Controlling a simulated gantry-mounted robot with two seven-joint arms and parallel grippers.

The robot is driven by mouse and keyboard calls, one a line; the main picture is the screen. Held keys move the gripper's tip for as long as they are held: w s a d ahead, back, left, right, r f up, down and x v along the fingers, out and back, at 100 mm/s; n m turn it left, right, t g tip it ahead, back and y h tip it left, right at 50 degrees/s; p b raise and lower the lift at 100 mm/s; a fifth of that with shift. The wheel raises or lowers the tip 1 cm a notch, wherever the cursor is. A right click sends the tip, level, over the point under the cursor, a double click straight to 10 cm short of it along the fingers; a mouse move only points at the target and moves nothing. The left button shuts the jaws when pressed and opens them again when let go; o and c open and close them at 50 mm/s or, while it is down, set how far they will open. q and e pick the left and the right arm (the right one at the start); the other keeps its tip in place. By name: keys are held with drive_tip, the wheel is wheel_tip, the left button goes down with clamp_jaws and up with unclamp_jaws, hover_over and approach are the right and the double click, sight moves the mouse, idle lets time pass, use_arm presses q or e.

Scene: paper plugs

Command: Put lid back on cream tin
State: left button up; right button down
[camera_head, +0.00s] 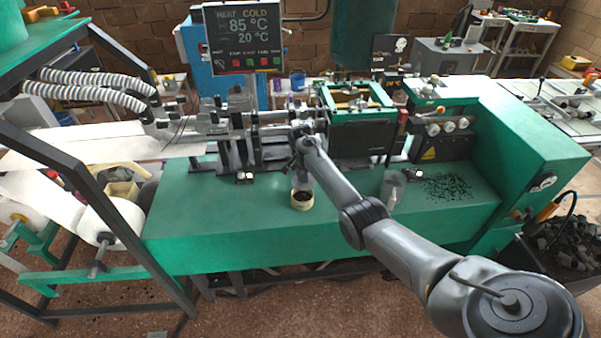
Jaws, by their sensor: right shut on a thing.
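The small cream tin (302,204) stands upright on the green machine top, near its front edge, and shows a dark round top or opening. My right gripper (301,186) reaches in from the right and points down directly over the tin. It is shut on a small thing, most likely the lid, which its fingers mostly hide. At this size I cannot tell whether the held thing touches the tin's rim. My left gripper is not in view.
A clear jar (392,186) stands right of the tin, near scattered dark bits (446,187). Machine parts (240,140) and a black box (362,140) line the back. The green top (220,215) left of the tin is clear.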

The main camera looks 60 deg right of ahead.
sight(302, 182)
drive_tip(key=shift+w+a+f+b, duration=0.2)
drive_tip(key=shift+w+f+b, duration=0.05)
drive_tip(key=shift+f+b, duration=0.3)
drive_tip(key=shift+f, duration=0.3)
wheel_tip(302, 182, down, 2)
drive_tip(key=b, duration=0.3)
drive_tip(key=shift+f, duration=0.25)
drive_tip(key=shift+f+b, duration=0.7)
drive_tip(key=shift+f, duration=0.3)
drive_tip(key=shift+p, duration=0.35)
idle(0.7)
drive_tip(key=shift+f+p, duration=0.15)
drive_tip(key=shift+p, duration=0.2)
idle(0.3)
